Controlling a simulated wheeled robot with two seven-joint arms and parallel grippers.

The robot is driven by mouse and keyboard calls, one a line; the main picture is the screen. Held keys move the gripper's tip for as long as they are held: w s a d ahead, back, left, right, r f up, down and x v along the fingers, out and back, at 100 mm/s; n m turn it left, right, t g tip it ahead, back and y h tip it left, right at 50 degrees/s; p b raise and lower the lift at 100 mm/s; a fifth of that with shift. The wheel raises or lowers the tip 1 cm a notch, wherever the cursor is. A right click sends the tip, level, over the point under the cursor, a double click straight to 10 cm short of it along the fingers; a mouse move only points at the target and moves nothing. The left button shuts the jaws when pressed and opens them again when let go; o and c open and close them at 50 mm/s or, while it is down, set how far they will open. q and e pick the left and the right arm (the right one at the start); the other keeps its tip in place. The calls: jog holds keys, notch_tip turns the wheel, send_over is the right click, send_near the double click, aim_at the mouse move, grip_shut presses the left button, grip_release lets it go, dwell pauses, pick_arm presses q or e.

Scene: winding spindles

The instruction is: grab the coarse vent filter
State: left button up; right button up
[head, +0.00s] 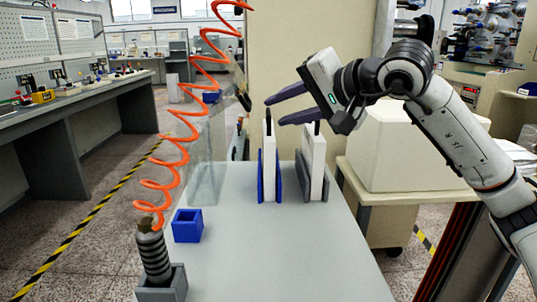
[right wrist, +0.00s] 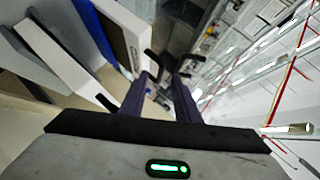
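Two white upright panels stand on the grey table (head: 330,262); which of them is the coarse vent filter I cannot tell. One white panel (head: 268,158) stands in a blue holder (head: 278,178) and has a dark tab on top. The other white panel (head: 318,163) stands to its right in a grey holder (head: 305,175), also with a dark tab. My right gripper (head: 274,111) is open, its purple fingers pointing left near the panel tops. In the right wrist view the gripper (right wrist: 167,78) has nothing between its fingers. My left gripper is out of view.
An orange coiled hose (head: 163,185) rises from a ribbed dark post (head: 153,257) at the table's front left. A small blue box (head: 187,226) and a clear pane (head: 203,160) stand near it. A beige bulky box (head: 400,150) is to the right. The table's front middle is clear.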

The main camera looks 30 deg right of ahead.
jog(key=shift+x, duration=1.2)
jog(key=shift+r, duration=0.1)
grip_shut()
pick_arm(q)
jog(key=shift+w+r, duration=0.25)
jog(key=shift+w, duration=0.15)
